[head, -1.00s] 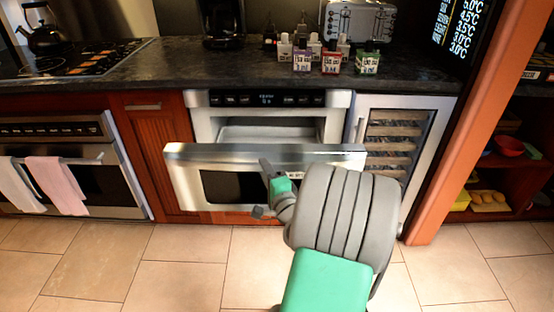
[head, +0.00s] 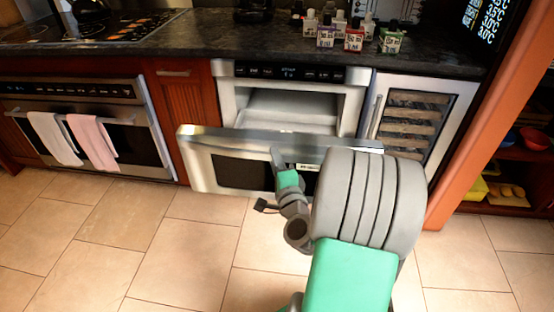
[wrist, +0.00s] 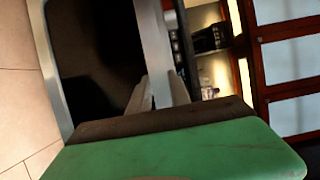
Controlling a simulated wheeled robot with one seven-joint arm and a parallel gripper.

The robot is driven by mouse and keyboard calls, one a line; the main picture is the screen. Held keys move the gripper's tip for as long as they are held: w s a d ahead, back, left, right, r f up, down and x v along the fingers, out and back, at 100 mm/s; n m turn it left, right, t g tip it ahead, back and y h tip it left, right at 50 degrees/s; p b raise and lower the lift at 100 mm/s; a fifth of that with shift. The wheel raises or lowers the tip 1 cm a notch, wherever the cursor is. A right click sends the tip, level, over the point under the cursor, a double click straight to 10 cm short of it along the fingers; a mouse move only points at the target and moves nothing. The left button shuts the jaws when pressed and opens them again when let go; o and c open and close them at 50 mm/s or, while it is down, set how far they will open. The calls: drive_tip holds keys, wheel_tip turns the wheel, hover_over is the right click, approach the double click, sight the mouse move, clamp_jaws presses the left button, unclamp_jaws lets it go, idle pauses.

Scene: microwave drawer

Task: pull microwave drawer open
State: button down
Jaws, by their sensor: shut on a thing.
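The microwave drawer (head: 205,160) is a stainless front with a dark window, standing well out from its housing below the counter. The pale cavity (head: 292,108) behind it shows in the head view. In the wrist view my gripper's fingers (wrist: 157,95) are closed at the metal edge beside the dark window (wrist: 95,55). The exact contact is partly hidden.
A wine cooler (head: 412,120) is right of the drawer, and an oven (head: 90,125) with towels is at the left. Small bottles (head: 350,38) stand on the counter (head: 210,45) above. The tiled floor (head: 150,240) in front is clear.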

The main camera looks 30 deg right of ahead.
drive_tip(key=c, duration=1.2)
unclamp_jaws()
drive_tip(key=b+v, duration=0.1)
drive_tip(key=v, duration=0.6)
drive_tip(key=shift+s+a, duration=0.2)
drive_tip(key=shift+s, duration=0.15)
